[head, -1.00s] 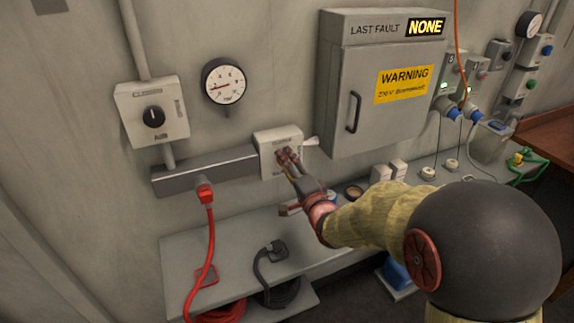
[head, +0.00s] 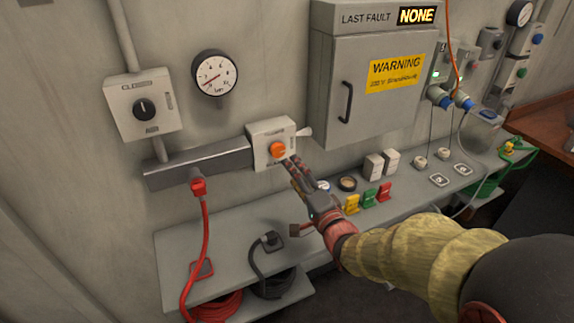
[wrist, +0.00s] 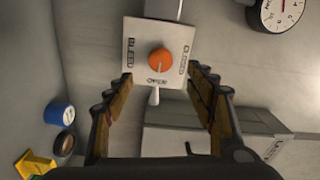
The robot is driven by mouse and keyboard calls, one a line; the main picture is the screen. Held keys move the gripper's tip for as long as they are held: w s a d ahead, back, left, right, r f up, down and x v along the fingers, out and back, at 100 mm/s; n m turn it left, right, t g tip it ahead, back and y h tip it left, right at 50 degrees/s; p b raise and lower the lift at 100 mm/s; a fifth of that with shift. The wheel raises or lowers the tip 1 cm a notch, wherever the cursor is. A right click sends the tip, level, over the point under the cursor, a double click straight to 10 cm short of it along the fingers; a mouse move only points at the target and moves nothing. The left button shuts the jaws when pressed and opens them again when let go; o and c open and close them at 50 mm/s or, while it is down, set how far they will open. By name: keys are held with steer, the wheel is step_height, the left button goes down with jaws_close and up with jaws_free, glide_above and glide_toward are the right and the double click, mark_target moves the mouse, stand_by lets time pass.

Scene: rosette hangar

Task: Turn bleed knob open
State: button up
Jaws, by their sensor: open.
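The bleed knob (head: 278,149) is a round orange knob on a small grey-white box (head: 258,133) on the wall, at the right end of a grey rail. In the wrist view the knob (wrist: 160,62) faces me, with a pale pointer line on it and lettering around it on the plate. My gripper (head: 290,163) is just below and right of the knob in the head view, apart from it. In the wrist view its fingers (wrist: 155,92) are spread wide and empty, with the knob beyond them, between and slightly above the tips.
A rotary switch box (head: 143,108) and a gauge (head: 214,74) are at left. A grey cabinet (head: 350,90) stands close right of the knob box. A red plug (head: 198,187) hangs from the rail. The shelf below holds coloured clips (head: 368,197) and switches.

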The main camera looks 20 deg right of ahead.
steer(key=shift+s+d, duration=0.15)
steer(key=shift+s, duration=0.95)
